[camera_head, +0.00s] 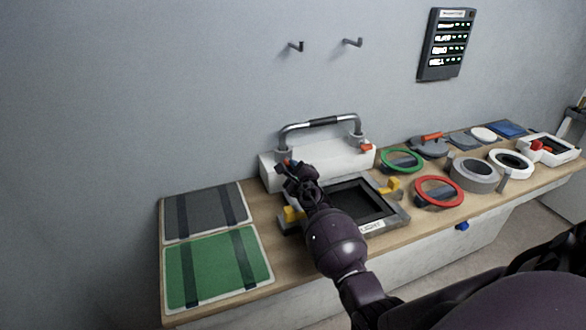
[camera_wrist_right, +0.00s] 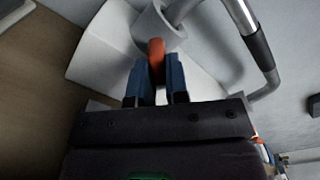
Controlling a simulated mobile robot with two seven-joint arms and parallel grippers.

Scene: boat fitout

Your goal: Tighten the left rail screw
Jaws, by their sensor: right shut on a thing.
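A metal rail (camera_head: 322,121) with a dark grip stands on a white block (camera_head: 318,156) at the wall side of the bench. My right gripper (camera_head: 287,165) is at the foot of the rail's left post and mostly covers the left screw there. In the right wrist view, my right gripper (camera_wrist_right: 156,82) has its blue fingers on either side of the orange-red left rail screw (camera_wrist_right: 156,52), shut on it. The screw sits against the round grey post collar (camera_wrist_right: 158,27). The right rail screw (camera_head: 366,147) is orange-red at the other post. My left gripper is not in view.
Green (camera_head: 218,268) and dark grey (camera_head: 205,212) panels lie at left. Green (camera_head: 402,160) and red (camera_head: 439,191) rings lie at right. Two hooks are on the wall above.

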